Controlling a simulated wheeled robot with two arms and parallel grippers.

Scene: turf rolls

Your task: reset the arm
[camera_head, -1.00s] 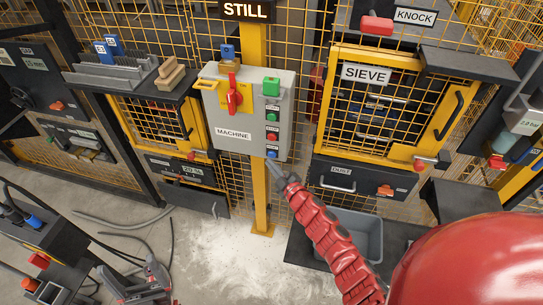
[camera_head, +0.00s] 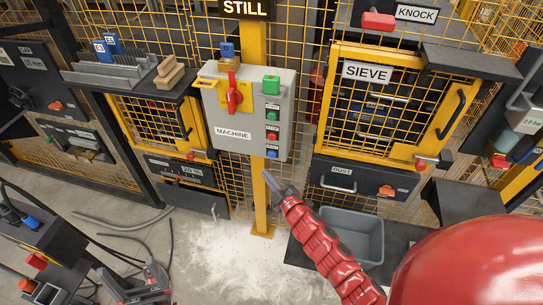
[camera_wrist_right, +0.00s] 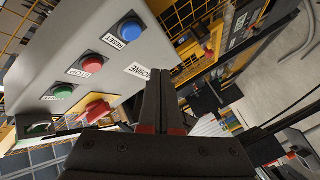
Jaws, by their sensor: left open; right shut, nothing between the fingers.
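My right arm in red reaches up in the head view. Its gripper (camera_head: 268,178) is shut and empty, just below the grey machine box (camera_head: 235,140) and apart from it. In the right wrist view the fingers (camera_wrist_right: 162,78) are together with nothing between them. The box's blue reset button (camera_wrist_right: 130,30), red stop button (camera_wrist_right: 92,64) and a green button (camera_wrist_right: 62,92) show there. The red switch handle (camera_head: 233,92) stands upright on the box. My left gripper (camera_head: 128,272) is low at the left, open and empty over the floor.
The sieve cabinet (camera_head: 334,110) and dust drawer (camera_head: 340,184) are right of the box. A grey bin (camera_head: 362,255) stands below, partly behind my right arm. Yellow mesh fencing is behind. Pale powder (camera_head: 215,265) lies on the floor. A rack (camera_head: 110,76) stands on a left shelf.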

